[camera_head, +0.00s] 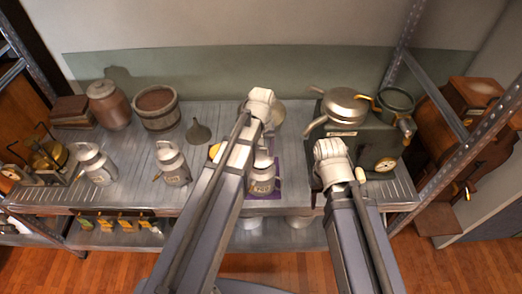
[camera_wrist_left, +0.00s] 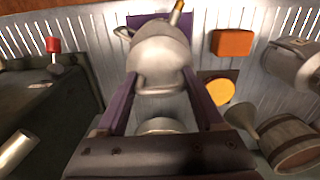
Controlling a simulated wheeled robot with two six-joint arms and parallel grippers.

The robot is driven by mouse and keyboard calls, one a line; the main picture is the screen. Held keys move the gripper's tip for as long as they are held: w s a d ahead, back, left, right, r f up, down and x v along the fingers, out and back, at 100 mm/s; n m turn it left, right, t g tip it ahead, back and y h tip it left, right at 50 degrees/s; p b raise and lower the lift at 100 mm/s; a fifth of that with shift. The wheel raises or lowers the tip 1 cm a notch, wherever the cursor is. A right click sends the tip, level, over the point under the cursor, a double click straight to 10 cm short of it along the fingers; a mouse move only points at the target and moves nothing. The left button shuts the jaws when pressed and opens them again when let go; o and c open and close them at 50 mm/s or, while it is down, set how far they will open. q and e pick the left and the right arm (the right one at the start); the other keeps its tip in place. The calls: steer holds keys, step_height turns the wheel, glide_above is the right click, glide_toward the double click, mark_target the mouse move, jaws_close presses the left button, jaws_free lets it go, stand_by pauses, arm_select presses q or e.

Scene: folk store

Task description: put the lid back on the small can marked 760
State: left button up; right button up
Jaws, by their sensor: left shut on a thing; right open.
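A small metal can (camera_head: 262,182) with a pale label stands on a purple mat (camera_head: 277,192) near the shelf's front edge, partly behind my left arm. The label is too small to read.
Two larger milk cans (camera_head: 95,163) (camera_head: 172,164) stand to the left. A funnel (camera_head: 198,131) and a wooden bucket (camera_head: 156,107) stand behind. A dark green machine (camera_head: 365,140) with a metal bowl fills the right. An orange block (camera_wrist_left: 232,43) and yellow disc (camera_wrist_left: 220,90) lie beside the can.

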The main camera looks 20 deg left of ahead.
stand_by(0.3)
arm_select(q)
steer(key=o, duration=1.5)
steer(key=shift+r, duration=0.15)
steer(key=shift+r+p, duration=3.4)
steer(key=shift+p, duration=0.15)
jaws_close()
